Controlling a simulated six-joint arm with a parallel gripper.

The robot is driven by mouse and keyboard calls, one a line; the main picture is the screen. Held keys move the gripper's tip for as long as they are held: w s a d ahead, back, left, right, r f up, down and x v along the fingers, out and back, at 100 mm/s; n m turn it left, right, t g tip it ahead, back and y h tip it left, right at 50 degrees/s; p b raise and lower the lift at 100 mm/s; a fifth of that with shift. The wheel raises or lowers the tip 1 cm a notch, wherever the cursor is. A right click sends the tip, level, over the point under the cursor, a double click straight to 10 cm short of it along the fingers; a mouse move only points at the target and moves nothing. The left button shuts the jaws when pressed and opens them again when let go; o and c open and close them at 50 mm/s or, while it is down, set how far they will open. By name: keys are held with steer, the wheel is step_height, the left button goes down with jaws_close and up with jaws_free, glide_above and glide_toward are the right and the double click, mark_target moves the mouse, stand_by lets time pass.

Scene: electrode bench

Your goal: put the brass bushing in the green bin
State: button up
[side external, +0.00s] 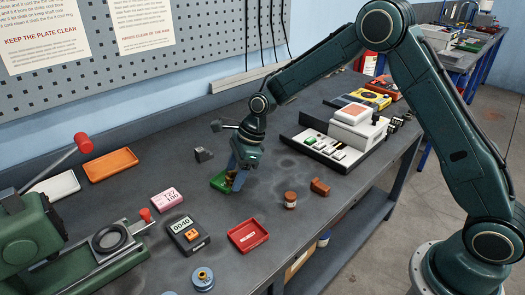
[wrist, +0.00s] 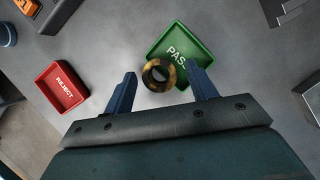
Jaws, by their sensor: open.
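The brass bushing (wrist: 159,75), a dark ring with brassy patches, shows in the wrist view between my gripper's fingers, with gaps on both sides. It overlaps the lower left part of the green bin (wrist: 185,45), which is marked PASS. I cannot tell if it rests in the bin or is above it. My gripper (wrist: 161,82) is open, its two blue fingers apart. In the side view my gripper (side external: 236,182) points down at the right side of the green bin (side external: 218,185) and hides part of it.
A red REJECT bin (side external: 248,236) stands nearer the front edge. A brown jar (side external: 291,199) and an orange-brown block (side external: 320,187) lie to the right. A meter (side external: 187,235), a pink timer (side external: 167,200) and a dark block (side external: 203,154) are nearby. A white-topped instrument (side external: 345,135) stands behind right.

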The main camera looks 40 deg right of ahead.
steer(key=v, duration=1.2)
steer(key=shift+r, duration=0.15)
stand_by(0.5)
steer(key=s+d+r+n+t+h, duration=0.1)
steer(key=s+d+r+n, duration=0.1)
steer(key=s+r+n, duration=0.5)
steer(key=s+d+r+n+t+h, duration=0.1)
steer(key=s+r+n, duration=0.35)
steer(key=s, duration=0.45)
steer(key=s+d+f+n+h, duration=0.1)
steer(key=s+d+n, duration=0.1)
steer(key=s+n, duration=0.4)
steer(key=s+d+f+n+t+h, duration=0.1)
steer(key=s+n, duration=0.4)
steer(key=s, duration=0.5)
steer(key=shift+s+d+n+t, duration=0.3)
steer(key=shift+s+d+n, duration=0.05)
steer(key=shift+d, duration=0.25)
